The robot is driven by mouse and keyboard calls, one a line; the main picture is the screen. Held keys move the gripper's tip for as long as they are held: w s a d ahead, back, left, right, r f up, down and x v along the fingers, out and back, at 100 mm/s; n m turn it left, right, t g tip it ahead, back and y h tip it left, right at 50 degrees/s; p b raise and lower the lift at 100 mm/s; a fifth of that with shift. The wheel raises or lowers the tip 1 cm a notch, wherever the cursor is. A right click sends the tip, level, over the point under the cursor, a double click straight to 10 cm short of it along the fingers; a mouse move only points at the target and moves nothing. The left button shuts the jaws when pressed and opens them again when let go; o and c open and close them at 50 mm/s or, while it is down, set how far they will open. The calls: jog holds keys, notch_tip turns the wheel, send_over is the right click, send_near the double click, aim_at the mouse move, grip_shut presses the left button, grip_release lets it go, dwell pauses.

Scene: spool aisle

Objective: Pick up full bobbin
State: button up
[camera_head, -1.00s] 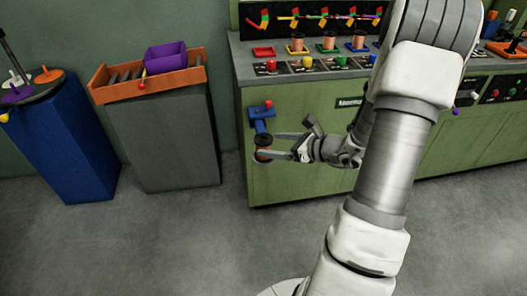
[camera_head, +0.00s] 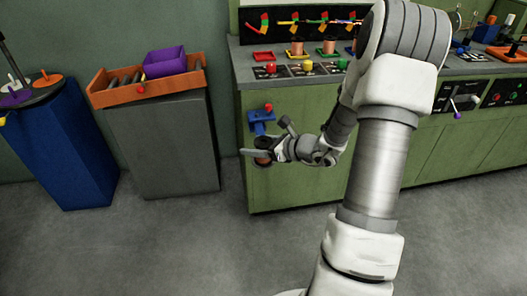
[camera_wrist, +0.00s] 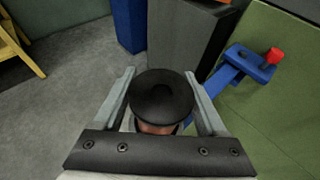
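The full bobbin (camera_wrist: 163,95) has a black round flange and a copper-coloured wound body. In the wrist view it stands between my gripper's two fingers (camera_wrist: 162,85), its flange facing the camera. The fingers look open, one on each side of the bobbin; whether they touch its body is hidden under the flange. In the head view the bobbin (camera_head: 263,158) shows only partly behind my gripper (camera_head: 258,157), just below a blue bracket (camera_head: 261,124) on the green machine's front. The bracket (camera_wrist: 228,70) reaches towards the bobbin in the wrist view.
A red knob (camera_wrist: 273,56) tops the bracket. The green machine (camera_head: 300,185) carries several copper spools on coloured trays. A grey cabinet (camera_head: 165,150) with an orange tray (camera_head: 115,97) and purple bin (camera_head: 165,61), and a blue stand (camera_head: 65,150), are left.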

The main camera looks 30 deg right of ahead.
grip_shut()
